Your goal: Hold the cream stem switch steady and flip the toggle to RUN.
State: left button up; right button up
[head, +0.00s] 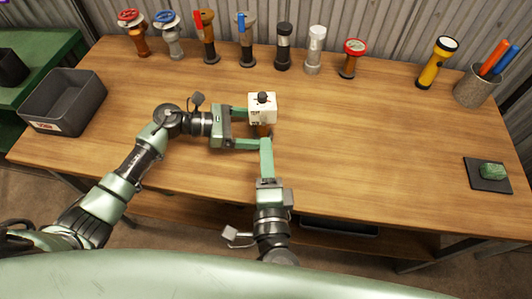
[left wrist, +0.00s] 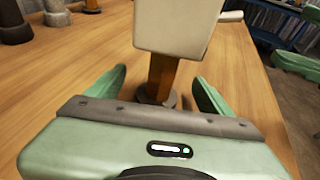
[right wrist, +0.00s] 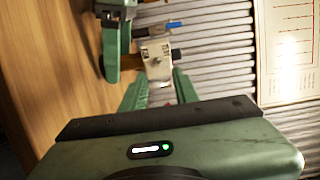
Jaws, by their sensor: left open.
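The cream stem switch (head: 262,110) stands upright near the middle of the bench, a cream box with a black knob on top and an orange-brown stem (left wrist: 160,75) on a dark round foot. In the left wrist view a small pale lever (left wrist: 231,16) sticks out from the box's right side; its setting cannot be read. My left gripper (head: 254,128) is open, with its fingers either side of the stem below the box. My right gripper (right wrist: 160,90) is open and empty on the near side of the switch, its fingers pointing towards the box.
Several valves and posts line the back, including a red-topped one (head: 353,47). A yellow flashlight (head: 432,66) and a pen cup (head: 475,88) stand back right. A grey bin (head: 64,98) is at left. A green lump (head: 492,171) rests on a dark pad (head: 476,183). The bench's right middle is clear.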

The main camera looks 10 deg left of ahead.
pick_arm(q)
jog(key=c, duration=1.7)
jog(key=shift+o, duration=0.2)
